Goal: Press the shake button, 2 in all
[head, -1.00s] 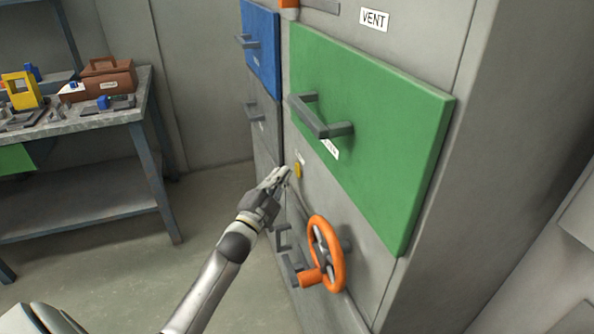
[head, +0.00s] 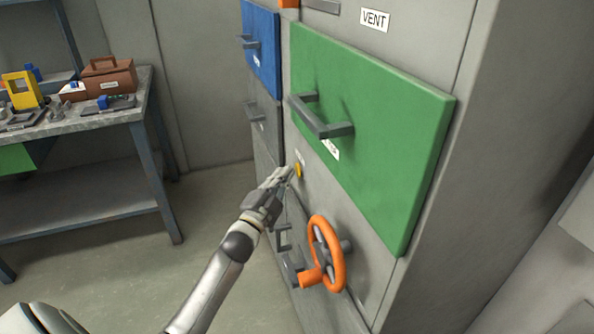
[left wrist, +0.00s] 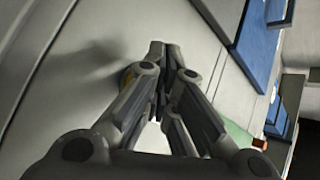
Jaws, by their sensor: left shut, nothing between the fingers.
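A small round yellow button (head: 298,170) sits on the grey cabinet face, below the green panel and above the orange handwheel. A small label, too small to read, is just above it. My left gripper (head: 287,172) is shut and empty, with its fingertips right beside the button in the head view. I cannot tell whether they touch it. In the left wrist view the shut fingertips (left wrist: 158,50) point at the grey panel, and a sliver of the yellow button (left wrist: 128,76) shows behind a finger. My right gripper is not in view.
The orange handwheel (head: 326,254) juts out just below the button. The green panel (head: 372,130) with its bar handle (head: 318,118) is above. A blue panel (head: 262,48) is at upper left. A workbench (head: 75,122) with a brown toolbox stands at left; the floor between is clear.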

